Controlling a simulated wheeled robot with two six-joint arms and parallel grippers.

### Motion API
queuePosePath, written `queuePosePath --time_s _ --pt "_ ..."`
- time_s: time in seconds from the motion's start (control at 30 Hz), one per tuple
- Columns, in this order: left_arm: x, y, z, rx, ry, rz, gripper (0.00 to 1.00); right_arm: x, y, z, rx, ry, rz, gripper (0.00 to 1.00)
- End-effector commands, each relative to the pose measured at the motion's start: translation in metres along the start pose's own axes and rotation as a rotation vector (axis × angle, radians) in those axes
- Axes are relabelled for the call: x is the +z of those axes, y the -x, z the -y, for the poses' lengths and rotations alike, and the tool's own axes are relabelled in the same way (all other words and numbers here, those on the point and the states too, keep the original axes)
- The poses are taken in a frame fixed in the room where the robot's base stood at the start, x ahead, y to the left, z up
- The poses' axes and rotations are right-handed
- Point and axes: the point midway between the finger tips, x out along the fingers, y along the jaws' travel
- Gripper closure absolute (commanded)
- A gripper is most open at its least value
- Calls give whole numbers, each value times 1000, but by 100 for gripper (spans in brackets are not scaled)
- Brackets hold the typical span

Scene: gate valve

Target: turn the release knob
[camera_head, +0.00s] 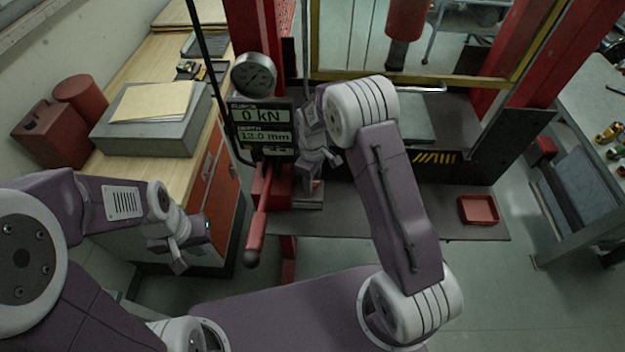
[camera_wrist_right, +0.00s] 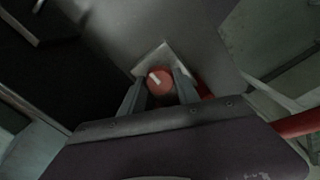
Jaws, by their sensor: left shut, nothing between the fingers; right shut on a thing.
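The release knob (camera_wrist_right: 159,82) is round and red with a pale pointer mark, and sits in front of a light plate in the right wrist view. My right gripper (camera_wrist_right: 159,92) has a finger on each side of it and is shut on it. In the head view my right gripper (camera_head: 314,180) is beside the press display, and the knob there is hidden or too small to make out. My left gripper (camera_head: 180,264) is shut and empty, low at the left in front of the wooden bench.
The press display (camera_head: 262,127) reads 0 kN and 12.0 mm, below a round gauge (camera_head: 253,74). A red lever (camera_head: 257,222) with a dark ball end hangs between my arms. A red tray (camera_head: 478,209) lies on the right of the press base.

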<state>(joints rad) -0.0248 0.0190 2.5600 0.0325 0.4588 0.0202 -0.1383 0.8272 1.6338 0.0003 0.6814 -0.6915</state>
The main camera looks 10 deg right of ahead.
Motion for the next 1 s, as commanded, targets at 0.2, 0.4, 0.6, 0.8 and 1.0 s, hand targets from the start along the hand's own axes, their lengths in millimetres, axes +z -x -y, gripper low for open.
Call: queuePosePath --time_s 0.2,0.4,0.6,0.8,1.0 --pt "0 0 0 0 0 0 100 -2 2 -2 5 8 -6 100" --pt "0 0 0 0 0 0 100 -2 2 -2 5 7 -6 100" --pt "0 0 0 0 0 0 100 -1 1 -1 3 6 -3 41" --pt "0 -1 0 0 0 0 100 -1 2 -1 3 6 -3 41" --pt "2 -17 0 0 0 0 100 -2 34 -2 7 6 -7 41"
